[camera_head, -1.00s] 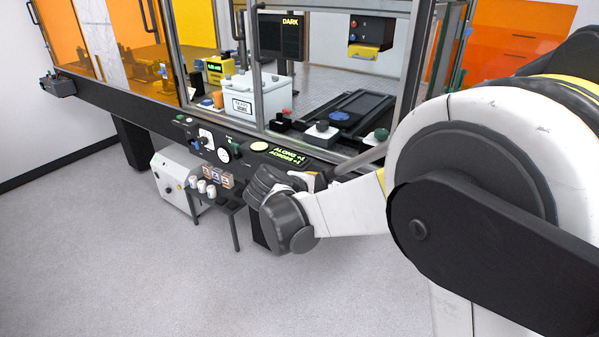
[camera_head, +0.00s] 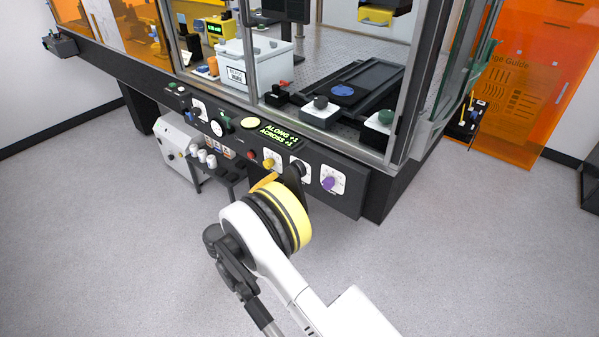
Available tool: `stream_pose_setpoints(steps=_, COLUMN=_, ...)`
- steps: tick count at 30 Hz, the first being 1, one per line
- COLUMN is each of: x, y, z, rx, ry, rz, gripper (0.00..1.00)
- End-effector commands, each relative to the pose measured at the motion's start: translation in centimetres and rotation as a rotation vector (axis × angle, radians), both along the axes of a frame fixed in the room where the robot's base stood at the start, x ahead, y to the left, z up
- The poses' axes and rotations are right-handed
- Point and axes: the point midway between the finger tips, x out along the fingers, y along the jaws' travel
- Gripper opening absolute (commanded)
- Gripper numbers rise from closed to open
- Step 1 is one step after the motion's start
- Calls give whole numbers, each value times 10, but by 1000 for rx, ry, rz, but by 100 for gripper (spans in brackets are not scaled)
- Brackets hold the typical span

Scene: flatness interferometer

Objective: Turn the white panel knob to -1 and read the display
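The front panel display (camera_head: 280,135) shows green text that reads "ALONG +1" and "ACROSS +1". Below it are a yellow knob (camera_head: 269,163) and, further right, a purple knob (camera_head: 328,183), each on a white plate. Between them is another white plate (camera_head: 305,167), mostly covered by a dark part of my gripper (camera_head: 296,178); no white knob shows clearly there. My gripper reaches up to the panel there, and my yellow-ringed wrist hides most of it. Whether its fingers are open or shut on a knob is hidden.
White cups (camera_head: 203,157) stand on a small black shelf. A grey-white cabinet (camera_head: 175,150) is on the floor at left.

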Motion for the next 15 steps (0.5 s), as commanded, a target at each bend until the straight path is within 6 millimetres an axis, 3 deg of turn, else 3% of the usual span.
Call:
stream_pose_setpoints(steps=9, x=49, y=-37, z=-3, rx=2, ry=1, rz=-3, gripper=53)
stream_pose_setpoints(steps=15, x=64, y=-47, z=-1, rx=2, ry=1, rz=-1, gripper=53)
